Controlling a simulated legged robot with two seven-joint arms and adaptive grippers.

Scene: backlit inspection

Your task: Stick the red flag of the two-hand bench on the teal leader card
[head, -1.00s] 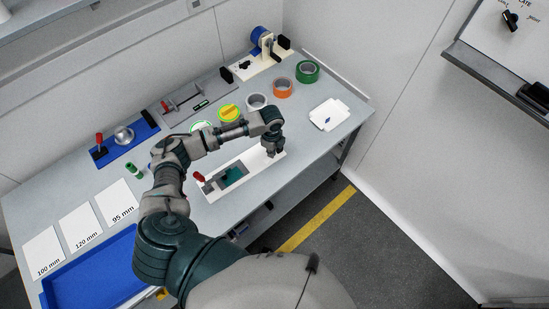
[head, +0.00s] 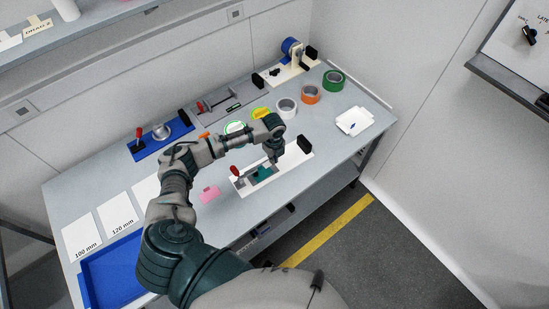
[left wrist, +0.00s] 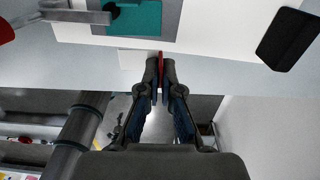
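My left gripper (head: 275,157) is over the white bench plate (head: 292,160), just right of the teal card (head: 262,173). In the left wrist view its fingers (left wrist: 161,62) are nearly together, with a thin red piece (left wrist: 161,56), seemingly the red flag, showing between the tips. The teal card (left wrist: 140,17) lies on a grey bed ahead and left of the fingertips, apart from them. A metal clamp arm (left wrist: 75,15) reaches over its left edge. The clamp's red handle (head: 235,170) stands left of the card. My right gripper is in neither view.
A black block (head: 304,144) stands at the plate's right end. A pink piece (head: 209,194) lies left of it. A blue tray (head: 112,270) is at front left. The table's front edge is close to the plate.

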